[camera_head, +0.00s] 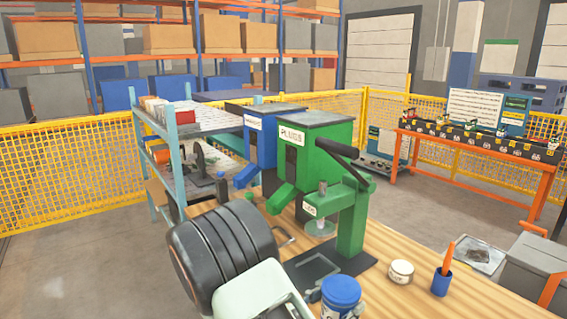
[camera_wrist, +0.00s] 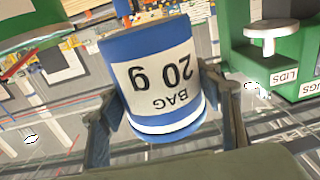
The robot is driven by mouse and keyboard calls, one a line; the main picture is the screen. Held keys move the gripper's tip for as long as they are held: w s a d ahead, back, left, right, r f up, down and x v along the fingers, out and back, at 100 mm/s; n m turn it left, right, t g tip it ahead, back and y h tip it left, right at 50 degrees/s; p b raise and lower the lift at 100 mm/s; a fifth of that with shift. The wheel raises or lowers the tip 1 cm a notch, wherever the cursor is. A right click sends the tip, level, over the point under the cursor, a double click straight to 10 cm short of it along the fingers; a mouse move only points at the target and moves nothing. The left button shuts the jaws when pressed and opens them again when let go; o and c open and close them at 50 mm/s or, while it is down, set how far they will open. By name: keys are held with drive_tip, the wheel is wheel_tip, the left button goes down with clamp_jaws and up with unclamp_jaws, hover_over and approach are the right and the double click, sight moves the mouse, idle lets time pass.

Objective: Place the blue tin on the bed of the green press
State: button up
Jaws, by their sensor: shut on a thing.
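The blue tin (camera_head: 341,293) has a white label and is at the bottom of the head view, in front of the green press. Part of the bed is hidden by my arm and gripper.
A small white-lidded tin (camera_head: 401,271) and a blue cup (camera_head: 441,283) with an orange-handled tool stand right of the press. A green dispenser (camera_head: 320,140) marked PLUGS and a blue dispenser (camera_head: 262,140) stand behind it. Bare wood (camera_head: 400,302) shows at front right.

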sight(342, 287)
drive_tip(key=shift+d+r+p, duration=0.1)
drive_tip(key=shift+r+p, duration=2.9)
drive_tip(key=shift+p, duration=0.8)
drive_tip(key=t, duration=0.1)
drive_tip(key=n+t+y, duration=0.1)
drive_tip(key=n+y, duration=0.1)
drive_tip(key=shift+w+d+r+t, duration=0.15)
drive_tip(key=shift+d+r+t, duration=0.1)
drive_tip(key=shift+t, duration=0.15)
drive_tip(key=shift+a+f+n+t+y, duration=0.1)
drive_tip(key=shift+n+t+y, duration=0.6)
drive_tip(key=shift+n+y, duration=0.3)
drive_tip(key=shift+s+a+f+n+t+y, duration=0.1)
drive_tip(key=shift+a+f+n+t+y, duration=0.1)
drive_tip(key=shift+y, duration=0.25)
drive_tip(key=shift+s+a+f+n+t+y, duration=0.1)
drive_tip(key=shift+n+y, duration=0.1)
drive_tip(key=shift+y, duration=0.25)
drive_tip(key=shift+d+r, duration=0.1)
